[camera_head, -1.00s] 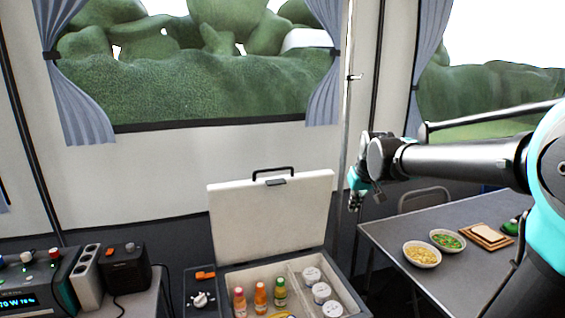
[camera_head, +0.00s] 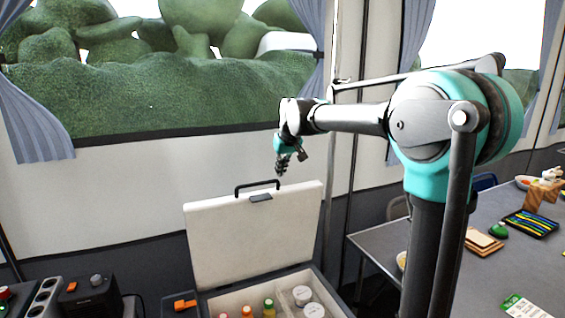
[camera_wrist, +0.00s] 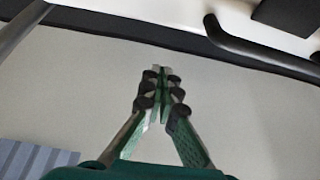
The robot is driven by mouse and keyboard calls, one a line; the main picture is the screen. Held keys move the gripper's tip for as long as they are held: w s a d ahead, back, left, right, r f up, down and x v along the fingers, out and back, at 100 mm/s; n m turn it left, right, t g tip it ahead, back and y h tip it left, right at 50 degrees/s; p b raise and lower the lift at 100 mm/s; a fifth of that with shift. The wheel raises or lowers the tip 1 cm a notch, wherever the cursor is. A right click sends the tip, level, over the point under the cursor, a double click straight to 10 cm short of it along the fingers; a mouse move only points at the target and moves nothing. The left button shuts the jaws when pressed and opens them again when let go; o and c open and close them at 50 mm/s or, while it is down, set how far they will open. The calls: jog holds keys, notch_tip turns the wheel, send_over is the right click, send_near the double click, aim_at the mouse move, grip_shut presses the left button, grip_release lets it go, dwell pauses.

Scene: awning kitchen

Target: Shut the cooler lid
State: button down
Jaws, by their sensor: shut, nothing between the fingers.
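The cooler lid (camera_head: 255,236) stands raised and leans slightly back, with a black handle (camera_head: 257,186) on its top edge. The open cooler (camera_head: 322,294) below it holds bottles and white-lidded tubs, cut off by the bottom of the head view. My gripper (camera_head: 281,172) is shut and empty. In the head view it appears just above the right part of the lid's top edge, pointing down; I cannot tell whether it is in front of or behind the lid. In the wrist view the closed fingertips (camera_wrist: 160,70) meet against a pale surface, and a dark bar shows at upper right.
A grey table (camera_head: 375,245) with bread on a board (camera_head: 483,242) and other items stands to the right. Dark devices (camera_head: 90,296) stand at lower left. The awning wall and window are behind the cooler. A vertical pole stands right of the lid.

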jog(key=shift+s+d+f, duration=0.35)
jog(key=shift+s+f, duration=0.35)
jog(key=shift+s+d+f, duration=0.35)
jog(key=shift+s+f, duration=0.3)
